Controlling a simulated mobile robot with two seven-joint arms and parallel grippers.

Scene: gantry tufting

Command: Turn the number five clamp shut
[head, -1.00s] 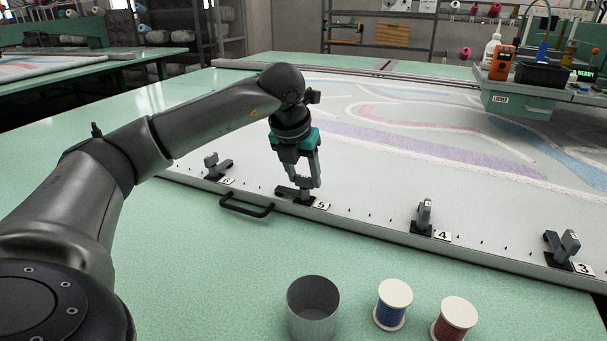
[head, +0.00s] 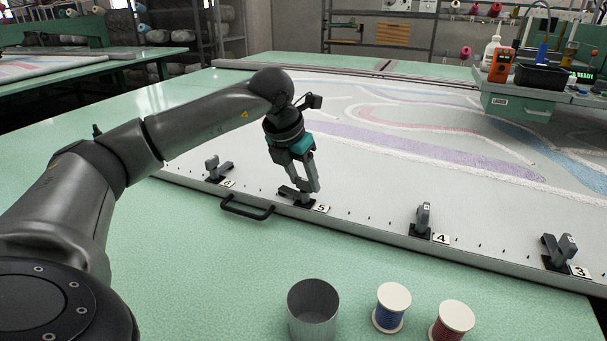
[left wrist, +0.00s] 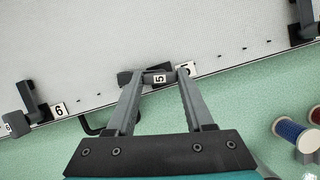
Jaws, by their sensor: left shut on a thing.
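The number five clamp (head: 292,193) sits on the frame's near edge beside its "5" label (head: 321,209). My left gripper (head: 307,190) is at this clamp, with its wrist tilted to the left and its fingers pointing down. In the left wrist view, the fingertips (left wrist: 160,74) close on the clamp's grey lever, whose end carries a "5" (left wrist: 159,79). The "5" plate (left wrist: 186,69) shows just right of them. The fingers partly hide the clamp in the head view, so the lever's exact angle is hard to tell. My right gripper is out of view.
Clamps six (head: 214,167), four (head: 421,218) and three (head: 560,250) stand along the same edge, which has small pins. A black handle (head: 247,209) sticks out in front. A metal cup (head: 313,309), a blue spool (head: 391,306) and a red spool (head: 452,322) stand on the green table.

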